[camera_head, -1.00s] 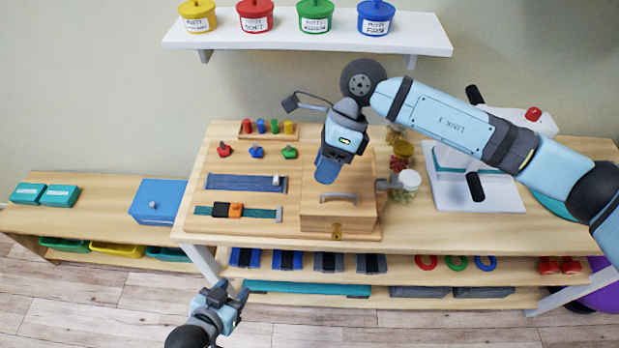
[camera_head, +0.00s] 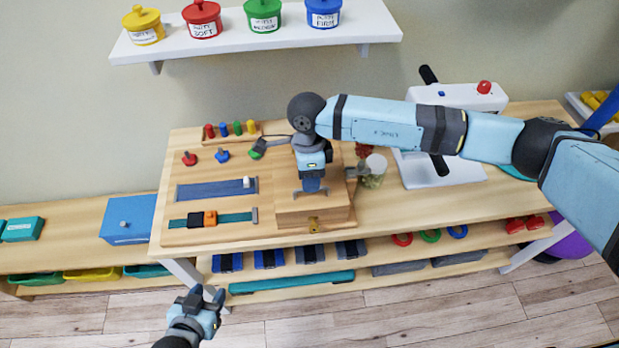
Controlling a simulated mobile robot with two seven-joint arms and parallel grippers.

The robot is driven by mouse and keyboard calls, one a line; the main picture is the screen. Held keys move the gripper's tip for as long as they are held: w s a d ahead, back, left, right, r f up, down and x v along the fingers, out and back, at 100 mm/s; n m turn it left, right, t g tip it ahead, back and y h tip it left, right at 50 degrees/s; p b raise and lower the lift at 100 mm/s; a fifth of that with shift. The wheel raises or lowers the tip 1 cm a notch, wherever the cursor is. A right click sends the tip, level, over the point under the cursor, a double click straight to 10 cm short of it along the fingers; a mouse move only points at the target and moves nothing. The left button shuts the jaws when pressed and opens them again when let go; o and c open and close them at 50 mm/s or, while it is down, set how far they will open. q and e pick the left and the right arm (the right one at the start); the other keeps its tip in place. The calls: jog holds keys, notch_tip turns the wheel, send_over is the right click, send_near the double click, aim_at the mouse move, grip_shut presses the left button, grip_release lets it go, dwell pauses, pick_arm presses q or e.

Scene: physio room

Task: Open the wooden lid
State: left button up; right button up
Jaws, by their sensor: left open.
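The wooden box (camera_head: 314,220) stands on the right part of a wooden board on the table, with a brass latch on its front. Its wooden lid (camera_head: 338,188) looks closed and flat on top. My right gripper (camera_head: 311,190) points down over the front part of the lid, at the lid's handle, and hides most of that handle. I cannot tell whether its fingers are around the handle or shut. My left gripper (camera_head: 205,300) is open and empty, low in front of the table, away from the box.
On the board left of the box are a blue strap (camera_head: 215,190), a teal strap with a buckle (camera_head: 225,217) and coloured knobs and pegs. Glass jars (camera_head: 374,172) stand close to the box's right. A white device (camera_head: 440,165) is further right. A shelf (camera_head: 365,25) with putty tubs hangs above.

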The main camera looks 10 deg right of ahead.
jog(key=shift+s+f, duration=0.2)
jog(key=shift+f, duration=0.75)
jog(key=shift+c, duration=0.2)
grip_shut()
jog(key=shift+w+r, duration=0.1)
